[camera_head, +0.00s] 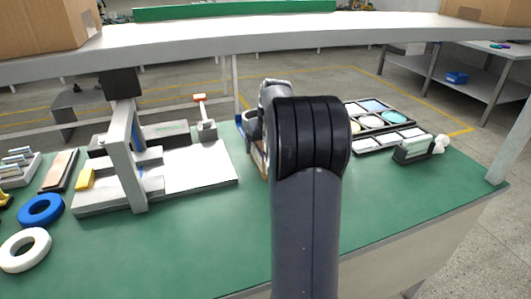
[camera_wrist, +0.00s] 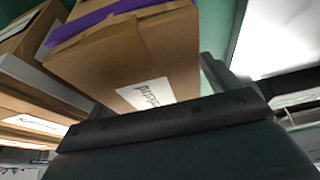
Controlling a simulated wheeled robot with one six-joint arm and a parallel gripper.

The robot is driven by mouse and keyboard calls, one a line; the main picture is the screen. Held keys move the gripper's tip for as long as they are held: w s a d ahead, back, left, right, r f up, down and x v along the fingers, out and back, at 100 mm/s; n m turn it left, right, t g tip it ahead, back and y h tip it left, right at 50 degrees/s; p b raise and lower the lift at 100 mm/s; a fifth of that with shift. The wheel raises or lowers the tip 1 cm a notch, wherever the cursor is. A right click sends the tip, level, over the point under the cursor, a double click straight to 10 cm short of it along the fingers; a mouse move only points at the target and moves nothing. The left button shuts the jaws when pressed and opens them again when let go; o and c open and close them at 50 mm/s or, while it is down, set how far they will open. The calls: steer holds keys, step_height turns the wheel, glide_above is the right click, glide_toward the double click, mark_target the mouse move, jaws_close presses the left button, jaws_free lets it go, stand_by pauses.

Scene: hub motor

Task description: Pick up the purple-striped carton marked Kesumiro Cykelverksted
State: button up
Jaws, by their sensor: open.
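A brown carton with a purple stripe (camera_wrist: 125,55) fills the upper middle of the wrist view. A white label with dark lettering is on its near face, but I cannot read the name. My gripper (camera_wrist: 158,88) is open, with the carton ahead of it and apparently between its fingers. The right finger shows beside the carton; the left one is mostly hidden. I cannot tell whether either finger touches it. In the head view my arm hides the gripper and most of the cartons; only a small brown strip shows left of the arm.
Other brown cartons (camera_wrist: 22,42) stand close on the left in the wrist view. On the green bench (camera_head: 400,205) are a grey press-like fixture (camera_head: 128,160), a white plate (camera_head: 200,166), blue and white rings, and a black tray (camera_head: 376,122). A shelf (camera_head: 280,37) crosses above the bench.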

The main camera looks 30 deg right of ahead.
steer(key=shift+f, duration=0.2)
stand_by(0.6)
steer(key=shift+c, duration=0.5)
steer(key=c, duration=1.3)
steer(key=shift+o, duration=0.2)
